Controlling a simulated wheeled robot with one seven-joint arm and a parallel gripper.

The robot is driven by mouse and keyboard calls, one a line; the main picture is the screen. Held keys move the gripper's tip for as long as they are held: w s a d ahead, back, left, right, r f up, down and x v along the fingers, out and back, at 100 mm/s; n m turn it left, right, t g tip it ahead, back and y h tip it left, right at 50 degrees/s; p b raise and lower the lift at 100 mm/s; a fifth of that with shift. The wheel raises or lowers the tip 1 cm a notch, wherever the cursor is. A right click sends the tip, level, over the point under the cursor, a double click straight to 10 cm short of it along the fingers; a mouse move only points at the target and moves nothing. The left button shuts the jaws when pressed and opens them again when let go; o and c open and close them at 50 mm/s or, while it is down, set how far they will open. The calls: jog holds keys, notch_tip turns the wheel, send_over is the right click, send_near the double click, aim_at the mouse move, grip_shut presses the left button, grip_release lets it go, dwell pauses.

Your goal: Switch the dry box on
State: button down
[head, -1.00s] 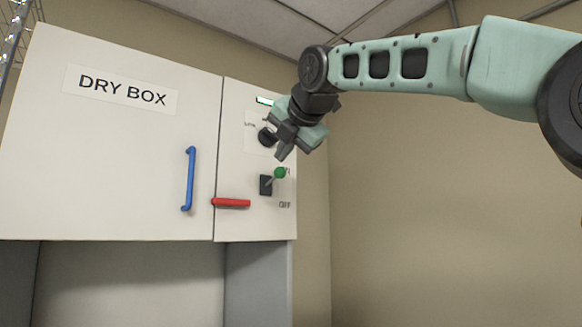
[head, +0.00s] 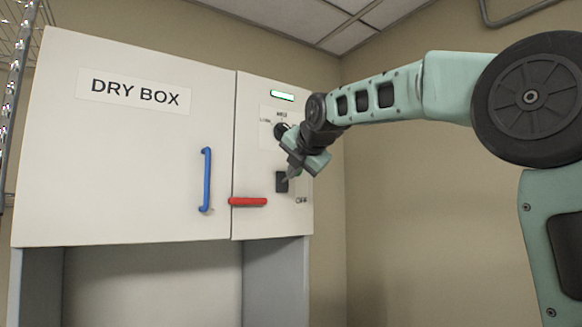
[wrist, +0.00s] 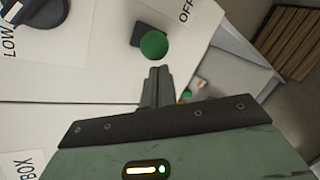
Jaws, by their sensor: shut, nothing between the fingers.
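The dry box (head: 120,160) is a white cabinet with a side control panel (head: 255,140). The panel has a black switch base (head: 281,186) above an OFF label (head: 301,200). The switch's green ball knob (wrist: 153,44) shows in the wrist view, just beyond my fingertips; I cannot tell whether they touch. In the head view my gripper (head: 289,176) covers the ball, and the ON label is hidden. My gripper (wrist: 157,75) is shut and empty, in front of the switch. The lever's exact position is unclear.
A black dial (head: 279,130) with LOW and MED marks and a lit pale green indicator (head: 282,96) sit above the switch. A red horizontal handle (head: 248,201) and a blue vertical handle (head: 206,180) stick out to the left. The wall right of the box is clear.

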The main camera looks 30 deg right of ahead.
jog(key=shift+w+r+p, duration=0.2)
jog(key=shift+r+p, duration=0.3)
jog(key=shift+p, duration=0.05)
jog(key=shift+w+r+p, duration=0.15)
jog(key=shift+r+p, duration=0.35)
